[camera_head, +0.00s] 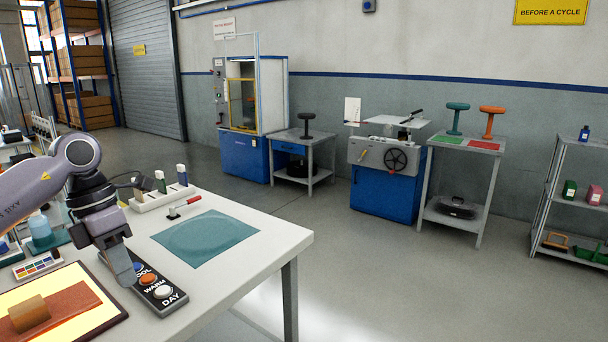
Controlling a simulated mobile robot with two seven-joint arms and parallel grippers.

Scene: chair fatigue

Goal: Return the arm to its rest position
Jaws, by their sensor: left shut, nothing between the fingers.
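My left gripper (125,272) comes in from the left on its grey arm and points down over the near table. It is shut, with nothing visible in it. Its fingertips are at a black control strip (168,301) with round buttons labelled COOL, WARM and DAY. The fingertips are close to the COOL end; I cannot tell whether they touch it. The gripper hides part of the strip. My right gripper is not in view.
On the white table (284,243) lie a teal mat (205,237), a red-handled tool (186,205), a rack with bottles (165,194) and a lit panel with a wooden block (29,313). Blue machines (243,155) and a shelf (555,190) stand beyond open floor.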

